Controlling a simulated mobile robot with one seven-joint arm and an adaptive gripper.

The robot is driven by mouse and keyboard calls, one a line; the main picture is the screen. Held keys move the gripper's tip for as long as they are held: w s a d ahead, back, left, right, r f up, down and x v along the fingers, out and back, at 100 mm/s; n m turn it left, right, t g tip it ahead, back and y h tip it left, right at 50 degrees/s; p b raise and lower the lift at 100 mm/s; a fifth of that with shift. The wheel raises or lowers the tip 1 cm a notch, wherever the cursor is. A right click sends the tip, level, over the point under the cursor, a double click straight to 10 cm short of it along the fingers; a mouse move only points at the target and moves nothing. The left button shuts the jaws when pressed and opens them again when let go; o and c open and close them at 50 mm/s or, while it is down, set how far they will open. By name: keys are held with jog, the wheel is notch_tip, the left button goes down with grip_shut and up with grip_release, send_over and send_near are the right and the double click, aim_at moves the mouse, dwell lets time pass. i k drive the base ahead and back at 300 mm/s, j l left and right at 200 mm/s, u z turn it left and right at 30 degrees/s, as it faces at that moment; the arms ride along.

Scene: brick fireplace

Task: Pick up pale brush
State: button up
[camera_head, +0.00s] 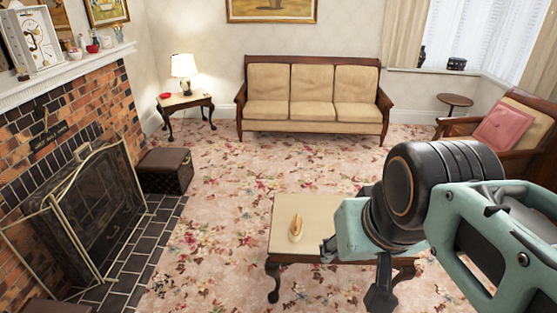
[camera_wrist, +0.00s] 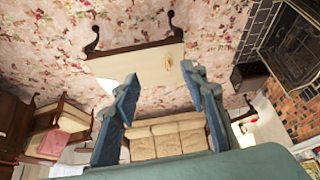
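The pale brush (camera_head: 297,228) lies on the light top of a low wooden table (camera_head: 283,210) in the head view, a little left of my arm. In the wrist view, the brush (camera_wrist: 168,62) shows small on the tabletop (camera_wrist: 140,66), between and beyond my finger tips. My gripper (camera_wrist: 160,75) is open and empty, its two blue-green fingers spread apart. It is above the table and away from the brush. In the head view my arm hides the right part of the table, and the fingers show only in part.
A sofa (camera_head: 314,97) stands at the back wall, with a lamp table (camera_head: 186,102) to its left. A brick fireplace with a metal screen (camera_head: 90,215) and a dark footstool (camera_head: 165,170) are at left. An armchair (camera_head: 515,135) is at right. Flowered carpet lies open around the table.

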aim_at(296, 228)
jog(key=u, duration=1.65)
jog(key=z, duration=1.7)
jog(key=i+l, duration=0.2)
jog(key=i, duration=0.35)
jog(key=i+l, duration=0.2)
jog(key=i, duration=0.3)
jog(key=i+l+z, duration=0.1)
jog(key=i, duration=0.45)
jog(key=z, duration=0.1)
